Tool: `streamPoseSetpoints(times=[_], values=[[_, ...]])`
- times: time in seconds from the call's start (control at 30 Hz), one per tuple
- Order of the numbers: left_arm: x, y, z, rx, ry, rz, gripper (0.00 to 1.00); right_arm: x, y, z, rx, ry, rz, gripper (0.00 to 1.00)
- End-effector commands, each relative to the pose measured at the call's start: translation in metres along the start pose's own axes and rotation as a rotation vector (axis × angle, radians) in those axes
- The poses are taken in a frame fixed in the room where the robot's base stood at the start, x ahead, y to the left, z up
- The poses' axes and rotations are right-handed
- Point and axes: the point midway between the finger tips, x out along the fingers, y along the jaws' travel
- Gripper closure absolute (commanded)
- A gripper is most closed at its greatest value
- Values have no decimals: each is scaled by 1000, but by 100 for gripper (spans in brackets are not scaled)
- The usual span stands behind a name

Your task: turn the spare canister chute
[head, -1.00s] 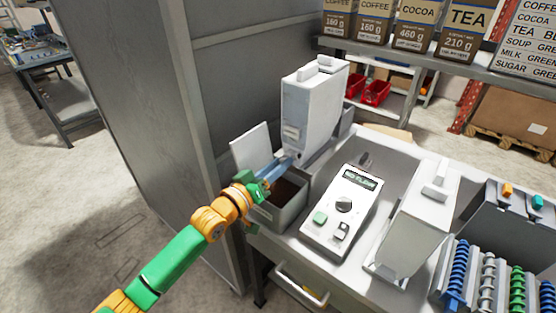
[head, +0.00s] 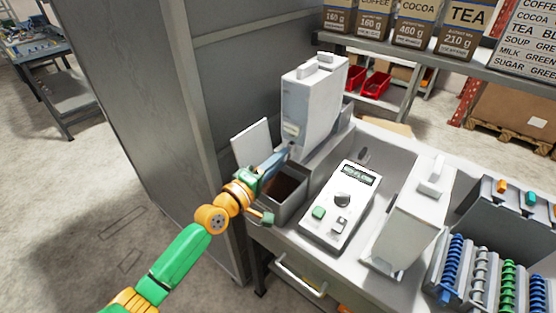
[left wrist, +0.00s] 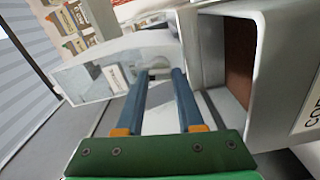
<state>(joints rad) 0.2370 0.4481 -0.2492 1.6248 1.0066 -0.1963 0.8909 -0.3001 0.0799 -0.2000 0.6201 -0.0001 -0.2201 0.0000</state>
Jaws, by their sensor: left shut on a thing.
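A tall white canister (head: 311,97) stands at the back left of the bench, with its small spout low on its front. My left gripper (head: 285,153) reaches to this spout from the front left and is shut on the chute there. In the left wrist view, the two blue fingers (left wrist: 160,76) run forward to the canister's pale front (left wrist: 120,68); the chute between the tips is small and partly hidden. A second white canister (head: 413,215) stands on the bench to the right, apart from the gripper. My right gripper is not in view.
An open grey bin (head: 293,208) with brown contents sits below the gripper, a white panel (head: 252,145) behind it. A control box (head: 340,205) with a display, knob and buttons stands between the canisters. Coiled augers (head: 480,275) are at right. A grey cabinet (head: 150,120) rises at left.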

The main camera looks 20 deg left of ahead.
Motion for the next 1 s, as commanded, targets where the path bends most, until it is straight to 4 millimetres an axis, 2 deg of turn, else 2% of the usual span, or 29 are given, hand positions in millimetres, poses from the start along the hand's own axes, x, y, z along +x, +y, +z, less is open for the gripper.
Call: streamPoseSetpoints(times=[0.4,0.93,0.97,1.0], values=[[0,0,0,-157,0,-1,100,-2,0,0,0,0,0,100],[0,0,0,-175,0,-1,100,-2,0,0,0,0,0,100],[0,0,0,-175,0,-1,55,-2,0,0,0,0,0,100],[0,0,0,-175,0,-1,44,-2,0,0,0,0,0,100]])
